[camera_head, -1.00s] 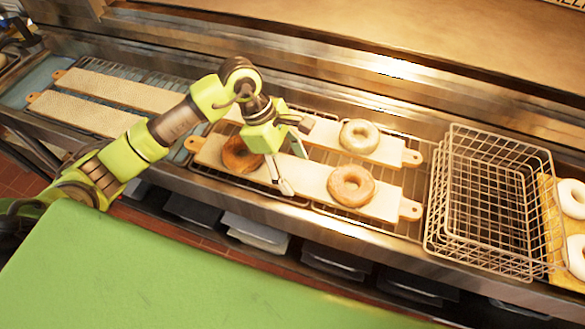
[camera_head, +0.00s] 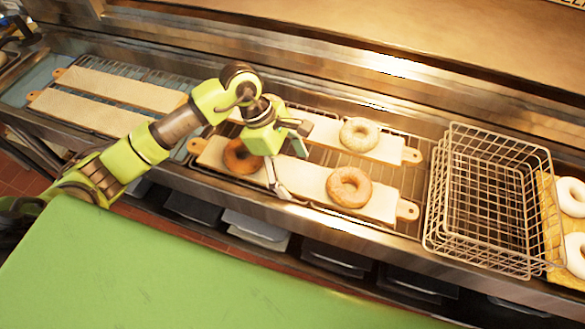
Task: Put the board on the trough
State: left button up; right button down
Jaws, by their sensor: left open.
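A pale front board (camera_head: 310,184) with orange handles at both ends lies on the wire racks in the trough (camera_head: 240,196). A dark brown bagel (camera_head: 240,157) and a lighter brown bagel (camera_head: 349,187) sit on it. A second board (camera_head: 391,151) lies behind it with a pale bagel (camera_head: 359,134) on top. My left gripper (camera_head: 289,172) is open over the front board, between its two bagels, with one finger down near the board's front edge. Whether the finger touches the board cannot be told. My right gripper is out of view.
Two empty boards (camera_head: 80,112) (camera_head: 130,88) lie at the left of the trough. Stacked wire baskets (camera_head: 490,200) stand at the right, beside a yellow board (camera_head: 552,230) with white bagels. A green surface (camera_head: 190,265) fills the lower left.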

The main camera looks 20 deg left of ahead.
pick_arm(q)
jog(key=b+v, duration=0.3)
jog(key=v, duration=0.8)
jog(key=shift+a+r, duration=0.25)
jog(key=shift+r, duration=0.1)
dwell(0.8)
